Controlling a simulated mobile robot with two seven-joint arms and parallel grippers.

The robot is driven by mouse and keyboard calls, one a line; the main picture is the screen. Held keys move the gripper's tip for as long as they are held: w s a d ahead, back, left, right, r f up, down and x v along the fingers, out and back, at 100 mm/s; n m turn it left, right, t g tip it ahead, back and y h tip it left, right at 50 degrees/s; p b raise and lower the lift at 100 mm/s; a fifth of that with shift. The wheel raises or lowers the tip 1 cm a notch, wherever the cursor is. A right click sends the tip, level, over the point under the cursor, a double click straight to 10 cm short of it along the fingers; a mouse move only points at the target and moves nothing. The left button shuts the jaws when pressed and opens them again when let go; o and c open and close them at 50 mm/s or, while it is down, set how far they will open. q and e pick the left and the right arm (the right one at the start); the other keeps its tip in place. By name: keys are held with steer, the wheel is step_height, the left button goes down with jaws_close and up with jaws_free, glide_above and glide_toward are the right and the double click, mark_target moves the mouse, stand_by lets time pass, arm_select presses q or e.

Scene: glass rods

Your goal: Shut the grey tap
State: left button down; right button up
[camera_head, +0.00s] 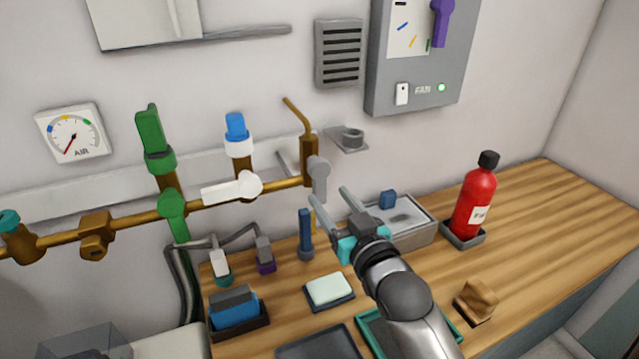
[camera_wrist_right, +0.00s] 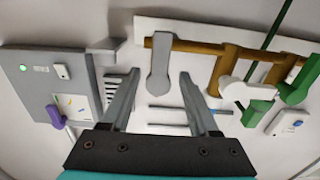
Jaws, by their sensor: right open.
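The grey tap (camera_head: 318,173) is at the right end of the brass pipe, with its handle hanging down, crosswise to the pipe's long run. It also shows in the right wrist view (camera_wrist_right: 158,68), where the picture is turned upside down and the handle appears between my fingers. My right gripper (camera_head: 329,196) is open and empty, just in front of and below the tap. Its two fingers show apart in the right wrist view (camera_wrist_right: 161,76). I cannot tell whether a finger touches the handle. My left gripper is in neither view.
A white lever (camera_head: 232,188) lies along the pipe, and a green lever (camera_head: 174,216) hangs down. A blue-handled tool (camera_head: 305,232) stands below. A grey tray (camera_head: 420,236) sits behind my right gripper. A red bottle (camera_head: 475,200) stands farther right. The bench's right part (camera_head: 560,220) is clear.

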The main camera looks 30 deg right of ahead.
mark_target(321, 186)
steer(key=shift+w+d, duration=0.15)
steer(key=shift+w, duration=2.85)
jaws_close()
